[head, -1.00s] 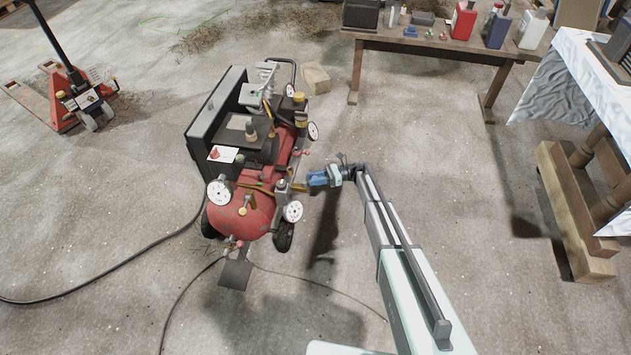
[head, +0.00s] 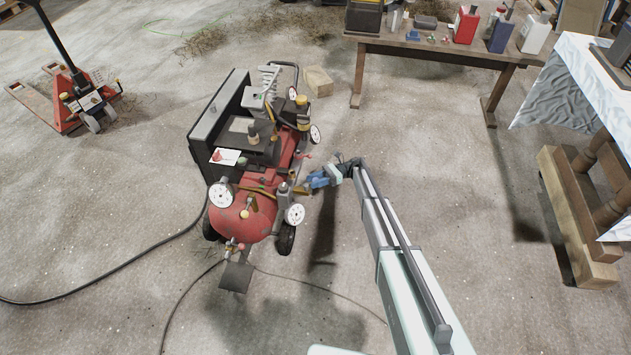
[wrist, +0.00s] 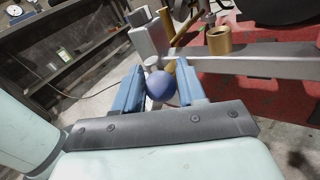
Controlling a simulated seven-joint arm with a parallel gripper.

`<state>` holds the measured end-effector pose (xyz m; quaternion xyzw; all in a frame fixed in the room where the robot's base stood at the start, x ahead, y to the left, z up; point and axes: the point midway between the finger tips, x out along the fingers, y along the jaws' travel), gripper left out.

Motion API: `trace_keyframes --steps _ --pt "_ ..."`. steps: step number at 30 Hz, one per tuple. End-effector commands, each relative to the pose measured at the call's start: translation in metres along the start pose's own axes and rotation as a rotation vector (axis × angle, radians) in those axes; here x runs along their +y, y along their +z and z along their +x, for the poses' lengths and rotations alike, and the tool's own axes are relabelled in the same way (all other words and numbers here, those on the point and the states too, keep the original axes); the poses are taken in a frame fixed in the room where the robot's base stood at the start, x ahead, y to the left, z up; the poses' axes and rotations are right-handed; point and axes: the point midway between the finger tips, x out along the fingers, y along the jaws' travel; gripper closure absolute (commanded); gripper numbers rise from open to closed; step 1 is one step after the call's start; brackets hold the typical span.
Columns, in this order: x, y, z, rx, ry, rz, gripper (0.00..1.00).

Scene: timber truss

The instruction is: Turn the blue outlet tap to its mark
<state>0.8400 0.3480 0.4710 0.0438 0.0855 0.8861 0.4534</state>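The blue ball knob of the outlet tap (wrist: 160,86) sits between the two blue fingers of my gripper (wrist: 161,84) in the wrist view. The fingers stand partly apart and the knob fills the gap, so my gripper looks shut on it. In the head view my gripper (head: 314,182) is at the right side of the red compressor (head: 232,217), beside a brass fitting (head: 299,189). The fingers hide the knob there. I cannot make out the tap's mark.
White gauges (head: 295,214) and fittings crowd the compressor around my gripper. In the wrist view a brass cylinder (wrist: 219,40) and a grey bar (wrist: 255,66) lie just beyond the right finger. The floor right of the compressor is clear up to the wooden table (head: 450,48).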

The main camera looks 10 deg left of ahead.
Motion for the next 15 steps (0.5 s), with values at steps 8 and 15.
trace_keyframes --steps 8,15 --pt "0.0 -0.0001 -0.0006 0.0 -0.001 0.0 0.43" --pt "-0.0003 -0.0002 -0.0037 0.0 -0.001 0.0 0.43"
